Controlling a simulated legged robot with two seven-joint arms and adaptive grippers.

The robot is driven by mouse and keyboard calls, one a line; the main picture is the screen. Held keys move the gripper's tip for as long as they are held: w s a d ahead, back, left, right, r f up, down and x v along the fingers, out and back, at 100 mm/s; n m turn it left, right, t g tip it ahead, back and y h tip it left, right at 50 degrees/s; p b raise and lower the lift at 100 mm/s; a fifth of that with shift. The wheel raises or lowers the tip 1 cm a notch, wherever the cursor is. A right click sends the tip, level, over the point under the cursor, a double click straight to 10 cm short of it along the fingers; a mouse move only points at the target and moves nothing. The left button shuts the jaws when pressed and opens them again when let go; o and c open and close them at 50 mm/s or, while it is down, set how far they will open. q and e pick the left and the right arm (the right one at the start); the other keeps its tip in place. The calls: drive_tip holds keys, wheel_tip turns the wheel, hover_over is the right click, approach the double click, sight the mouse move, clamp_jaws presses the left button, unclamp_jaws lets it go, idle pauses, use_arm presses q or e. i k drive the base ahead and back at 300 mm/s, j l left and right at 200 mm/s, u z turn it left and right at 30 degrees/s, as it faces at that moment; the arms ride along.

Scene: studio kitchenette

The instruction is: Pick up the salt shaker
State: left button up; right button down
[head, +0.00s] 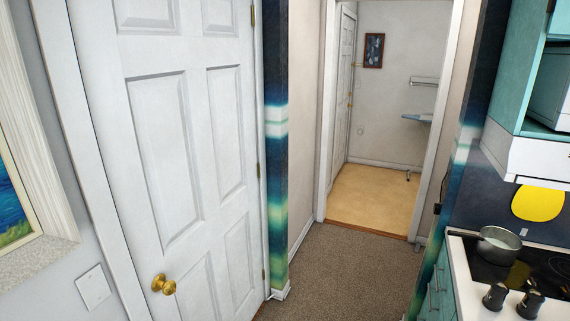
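Two small dark shaker-like objects stand side by side on the white counter at the lower right, the left one (495,296) and the right one (531,304). They look alike, and I cannot tell which one is the salt shaker. Both are upright, in front of the black stovetop. Neither of my grippers is in view.
A pot (498,245) sits on the black cooktop (475,252) behind the shakers. Teal cabinets (437,285) are below the counter. A closed white door (190,150) with a brass knob (163,285) fills the left. Carpeted floor (350,275) is clear up to an open doorway.

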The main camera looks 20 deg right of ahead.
sight(493, 300)
drive_tip(key=i+l+z, duration=0.15)
drive_tip(key=i+z, duration=0.3)
drive_tip(key=i+j+z, duration=0.15)
drive_tip(key=i+z, duration=0.35)
drive_tip(key=i, duration=0.15)
drive_tip(key=i+j+z, duration=0.3)
drive_tip(key=i+z, duration=0.15)
drive_tip(key=i, duration=0.15)
